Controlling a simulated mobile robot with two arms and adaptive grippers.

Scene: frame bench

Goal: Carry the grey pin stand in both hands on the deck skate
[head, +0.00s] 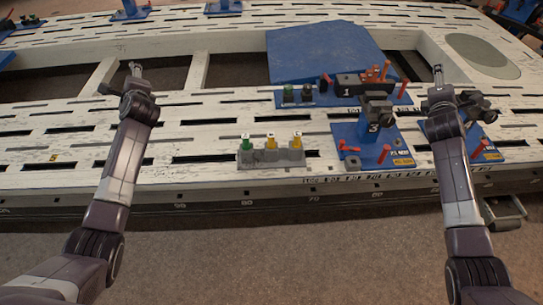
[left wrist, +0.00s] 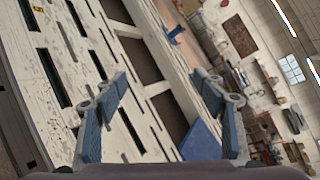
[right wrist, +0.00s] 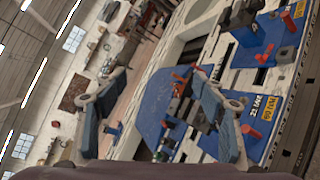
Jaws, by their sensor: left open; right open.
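The grey pin stand (head: 268,161) lies near the front edge of the white slotted bench in the head view, left of the blue fixtures. It carries one green pin (head: 245,144) at its left and two yellow pins (head: 270,143). My left gripper (head: 136,70) is open and empty above the bench, to the left of and beyond the stand. My right gripper (head: 438,74) is open and empty, to the right of and beyond the stand. Neither touches it. The wrist views show both sets of fingers spread. I cannot make out which thing is the deck skate.
A large blue panel (head: 325,50) lies behind. The slotted bench top (head: 80,148) is clear left of the stand.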

